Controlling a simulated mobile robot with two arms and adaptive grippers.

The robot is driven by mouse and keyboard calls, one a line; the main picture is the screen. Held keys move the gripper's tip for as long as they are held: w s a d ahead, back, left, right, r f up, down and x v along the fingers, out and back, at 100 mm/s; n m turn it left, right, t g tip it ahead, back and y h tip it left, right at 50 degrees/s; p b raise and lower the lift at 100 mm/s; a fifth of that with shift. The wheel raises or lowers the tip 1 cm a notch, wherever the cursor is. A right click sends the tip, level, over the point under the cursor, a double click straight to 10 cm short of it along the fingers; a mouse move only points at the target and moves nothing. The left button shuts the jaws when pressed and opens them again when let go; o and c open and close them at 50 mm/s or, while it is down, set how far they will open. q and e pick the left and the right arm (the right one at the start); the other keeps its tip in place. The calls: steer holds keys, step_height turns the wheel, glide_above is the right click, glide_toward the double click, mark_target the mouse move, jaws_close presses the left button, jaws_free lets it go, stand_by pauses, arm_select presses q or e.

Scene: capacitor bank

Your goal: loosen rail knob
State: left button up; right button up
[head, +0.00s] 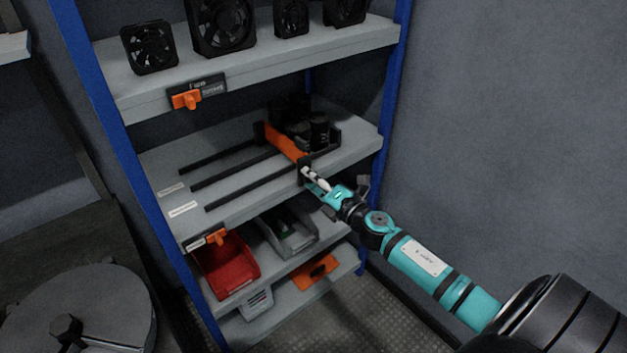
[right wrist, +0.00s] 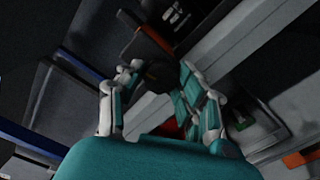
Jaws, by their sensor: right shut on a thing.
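The orange rail (head: 286,144) lies across the dark slide bars on the middle shelf. A black block sits at its front end. My right gripper (head: 309,174) reaches in from the right to this front end. It is shut on a dark rail knob, which the fingers mostly hide in the head view. In the right wrist view the knob (right wrist: 158,73) shows as a dark round shape between the fingertips of my right gripper (right wrist: 157,80). How far the knob is turned cannot be told. My left gripper is not in view.
Black cylinders (head: 319,131) stand in a dark tray behind the rail. Fans (head: 222,26) stand on the upper shelf. A red bin (head: 228,265) and a grey bin (head: 289,235) sit below. A blue post (head: 383,130) rises close to my right gripper.

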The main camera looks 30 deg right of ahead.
steer(key=shift+n, duration=0.6)
steer(key=o, duration=1.2)
steer(key=shift+c, duration=0.2)
steer(key=shift+s, duration=0.1)
steer(key=s+d, duration=0.1)
steer(key=s, duration=1)
steer(key=shift+s, duration=0.4)
steer(key=shift+f, duration=0.1)
